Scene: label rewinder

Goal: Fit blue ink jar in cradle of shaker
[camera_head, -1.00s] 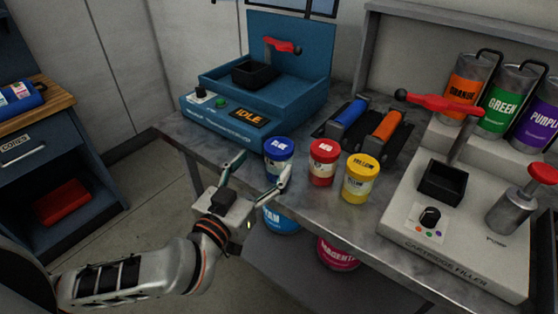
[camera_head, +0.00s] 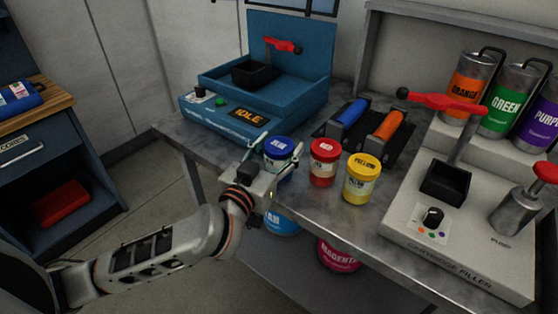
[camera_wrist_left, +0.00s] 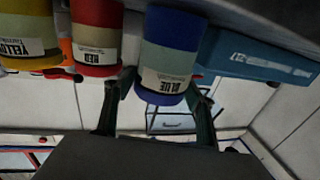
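The blue ink jar (camera_head: 280,148) stands at the front left of the table, and it also shows in the left wrist view (camera_wrist_left: 168,55). My left gripper (camera_head: 277,147) is open, with one finger on each side of the jar. In the left wrist view its fingers (camera_wrist_left: 160,90) flank the jar; a firm grip is not visible. The blue shaker (camera_head: 222,118) stands behind and to the left, its display reading IDLE. Its black cradle (camera_head: 255,76) looks empty below a red-handled lever (camera_head: 283,46). My right gripper is not in view.
A red jar (camera_head: 323,165) and a yellow jar (camera_head: 361,180) stand right of the blue jar. Behind them is a rack with blue and orange rollers (camera_head: 385,125). A cartridge filler (camera_head: 465,240) fills the right side. Large cyan and magenta containers (camera_head: 338,255) sit below the tabletop.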

